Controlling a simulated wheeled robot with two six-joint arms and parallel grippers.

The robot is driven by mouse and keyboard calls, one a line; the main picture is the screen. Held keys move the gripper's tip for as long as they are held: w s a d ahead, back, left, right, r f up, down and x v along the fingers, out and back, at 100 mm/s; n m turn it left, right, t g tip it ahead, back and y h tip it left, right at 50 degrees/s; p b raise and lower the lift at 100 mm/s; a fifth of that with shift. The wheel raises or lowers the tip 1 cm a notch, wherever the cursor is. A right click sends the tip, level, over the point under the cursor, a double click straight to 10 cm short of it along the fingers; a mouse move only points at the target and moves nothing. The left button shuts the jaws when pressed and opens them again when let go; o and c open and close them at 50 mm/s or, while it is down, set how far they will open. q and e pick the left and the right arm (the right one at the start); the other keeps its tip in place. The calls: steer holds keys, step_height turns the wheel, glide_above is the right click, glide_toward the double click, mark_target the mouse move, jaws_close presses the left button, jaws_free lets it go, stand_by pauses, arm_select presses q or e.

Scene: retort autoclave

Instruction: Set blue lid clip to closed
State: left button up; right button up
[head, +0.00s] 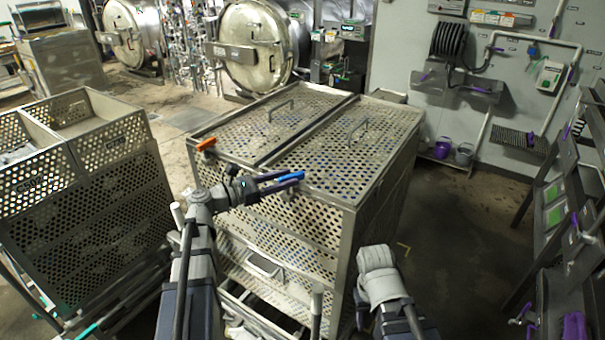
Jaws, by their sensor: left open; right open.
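The blue lid clip (290,182) is a bright blue bar at the front top edge of the large perforated metal basket (350,222), by the right-hand lid (345,150). My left gripper (277,182) reaches in from the left and is open, right at the blue clip, with its dark fingers overlapping the clip in the picture. I cannot tell whether the fingers touch it or whether the clip is latched. My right arm shows at the lower right of the basket, but its gripper is hidden.
An orange clip (206,144) sits at the left lid (270,125). Another perforated basket (100,185) stands to the left. A rack (570,215) stands on the right. Round autoclave doors (250,45) are at the back. Floor right of the basket is clear.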

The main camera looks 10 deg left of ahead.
mark_target(304, 173)
arm_select(q)
steer(key=shift+x, duration=2.7)
jaws_close()
